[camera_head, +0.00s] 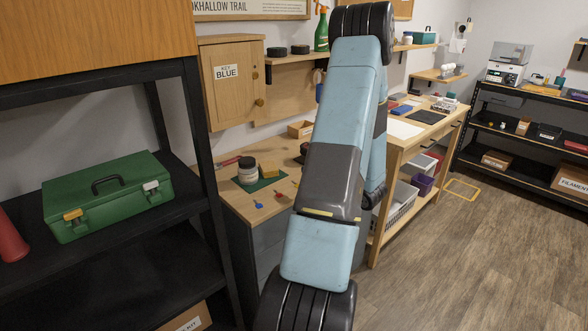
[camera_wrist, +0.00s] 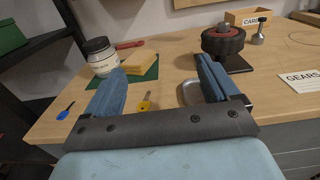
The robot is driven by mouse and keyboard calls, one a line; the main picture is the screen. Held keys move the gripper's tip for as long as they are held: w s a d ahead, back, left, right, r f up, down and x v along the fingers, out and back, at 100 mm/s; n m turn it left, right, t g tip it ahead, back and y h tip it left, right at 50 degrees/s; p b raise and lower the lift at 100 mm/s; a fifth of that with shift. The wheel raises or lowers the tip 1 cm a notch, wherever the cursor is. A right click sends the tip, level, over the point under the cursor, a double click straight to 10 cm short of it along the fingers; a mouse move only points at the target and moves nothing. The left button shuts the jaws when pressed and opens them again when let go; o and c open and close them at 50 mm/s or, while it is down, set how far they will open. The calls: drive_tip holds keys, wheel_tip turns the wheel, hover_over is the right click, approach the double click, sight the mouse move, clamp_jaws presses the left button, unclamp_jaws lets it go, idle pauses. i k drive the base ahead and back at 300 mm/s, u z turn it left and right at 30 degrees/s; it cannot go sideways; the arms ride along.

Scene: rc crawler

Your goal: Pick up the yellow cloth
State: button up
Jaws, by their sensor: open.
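The yellow cloth (camera_wrist: 139,63) looks like a folded, layered square. It lies on a dark green mat (camera_wrist: 142,79) on the wooden workbench, right beside a dark-lidded jar (camera_wrist: 102,60). In the head view the cloth (camera_head: 243,170) shows just left of my arm. My gripper (camera_wrist: 162,68) is open and empty, with its two blue fingers spread over the front part of the bench. The cloth shows beyond the gap, nearer the left finger, and apart from both fingers. In the head view my gripper is hidden behind my arm.
A blue key (camera_wrist: 66,110) and a yellow key (camera_wrist: 144,104) lie near the bench front. A shelf with a green toolbox (camera_head: 108,200) stands left.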

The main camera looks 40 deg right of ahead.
sight(268, 169)
drive_tip(key=u, duration=1.9)
drive_tip(key=i, duration=0.1)
drive_tip(key=z, duration=2.75)
